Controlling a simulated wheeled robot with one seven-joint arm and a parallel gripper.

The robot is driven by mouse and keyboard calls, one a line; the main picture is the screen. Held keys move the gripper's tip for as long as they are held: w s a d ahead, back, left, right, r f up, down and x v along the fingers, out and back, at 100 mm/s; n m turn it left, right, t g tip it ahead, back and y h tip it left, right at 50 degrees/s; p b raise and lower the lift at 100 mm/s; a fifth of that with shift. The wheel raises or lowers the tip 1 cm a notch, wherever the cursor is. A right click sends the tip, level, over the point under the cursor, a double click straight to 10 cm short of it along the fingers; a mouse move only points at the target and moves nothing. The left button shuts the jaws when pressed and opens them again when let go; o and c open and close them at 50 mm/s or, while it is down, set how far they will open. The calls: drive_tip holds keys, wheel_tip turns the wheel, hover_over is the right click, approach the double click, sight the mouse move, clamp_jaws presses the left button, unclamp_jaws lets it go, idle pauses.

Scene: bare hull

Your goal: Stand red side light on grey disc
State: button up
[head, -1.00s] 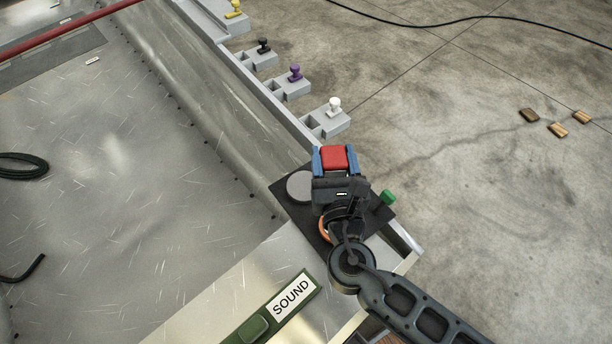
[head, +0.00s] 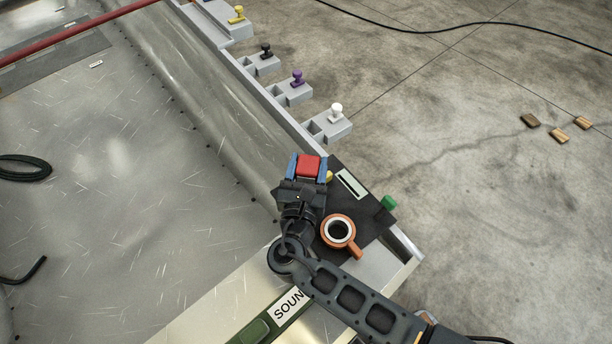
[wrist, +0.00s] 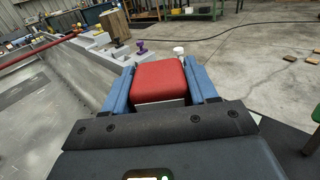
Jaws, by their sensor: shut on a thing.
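The red side light (head: 309,165) is between the blue fingers of my gripper (head: 307,168), over the left part of the dark mat on the corner. In the wrist view the red light (wrist: 160,82) shows its red top and a pale strip below, held between both fingers (wrist: 161,88). My gripper is shut on it. The grey disc does not show now; my gripper and wrist cover the place where it was. I cannot tell whether the light touches anything below.
On the dark mat (head: 372,212) are an orange-rimmed cup-like thing (head: 338,231), a slotted plate (head: 351,184), a green knob (head: 388,203) and a small yellow thing (head: 330,176) close to my gripper. Grey blocks with white (head: 337,111), purple (head: 298,76) and black (head: 266,49) knobs line the edge beyond.

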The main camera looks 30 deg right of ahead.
sight(306, 177)
drive_tip(key=shift+w+a+f, duration=0.1)
drive_tip(key=shift+w+f, duration=0.1)
drive_tip(key=shift+w, duration=0.05)
drive_tip(key=shift+f, duration=0.3)
drive_tip(key=shift+f+b, duration=0.3)
drive_tip(key=shift+f, duration=1.4)
drive_tip(key=shift+f, duration=0.2)
drive_tip(key=o, duration=1.1)
drive_tip(key=shift+r, duration=0.1)
